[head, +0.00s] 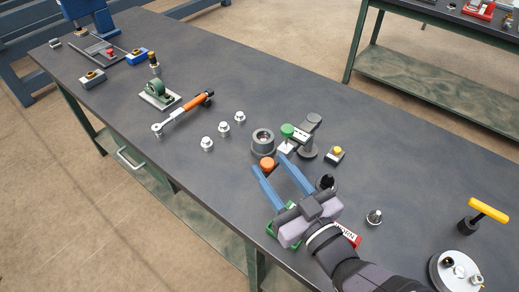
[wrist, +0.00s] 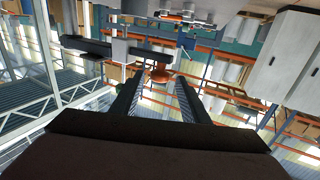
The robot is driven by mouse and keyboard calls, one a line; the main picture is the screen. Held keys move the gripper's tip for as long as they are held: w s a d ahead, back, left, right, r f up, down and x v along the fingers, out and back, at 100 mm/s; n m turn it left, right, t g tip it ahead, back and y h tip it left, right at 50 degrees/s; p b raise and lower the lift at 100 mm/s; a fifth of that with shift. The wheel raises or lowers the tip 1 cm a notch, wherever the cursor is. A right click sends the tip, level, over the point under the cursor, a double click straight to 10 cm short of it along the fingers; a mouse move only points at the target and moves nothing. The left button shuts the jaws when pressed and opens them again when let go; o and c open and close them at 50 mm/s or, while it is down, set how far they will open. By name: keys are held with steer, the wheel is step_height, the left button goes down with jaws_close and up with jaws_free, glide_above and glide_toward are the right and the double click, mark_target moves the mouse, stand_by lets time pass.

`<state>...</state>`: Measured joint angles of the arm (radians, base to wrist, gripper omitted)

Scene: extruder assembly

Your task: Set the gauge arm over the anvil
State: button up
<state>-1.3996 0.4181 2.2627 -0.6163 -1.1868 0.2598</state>
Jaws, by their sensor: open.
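A dark grey gauge arm (head: 306,126) with a green knob (head: 287,130) sits on a short post (head: 308,149) near the table's middle. A grey round ring-shaped block (head: 263,142), possibly the anvil, stands to its left. An orange knob (head: 267,163) is just in front of that block; it also shows in the wrist view (wrist: 160,75). My gripper (head: 270,164) is open, its two blue fingers reaching toward the orange knob. The knob appears between the fingertips in both views, with gaps beside it. Whether it is fully between them I cannot tell.
A small block with a yellow top (head: 337,151) stands right of the post. Several silver fittings (head: 223,128) and an orange-handled wrench (head: 186,109) lie left. A black knob (head: 327,181) is close beside my right finger. The table's back right is clear.

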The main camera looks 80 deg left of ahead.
steer(key=p+x, duration=0.1)
steer(key=x, duration=0.6)
steer(key=shift+p, duration=0.3)
steer(key=shift+w, duration=0.1)
jaws_close()
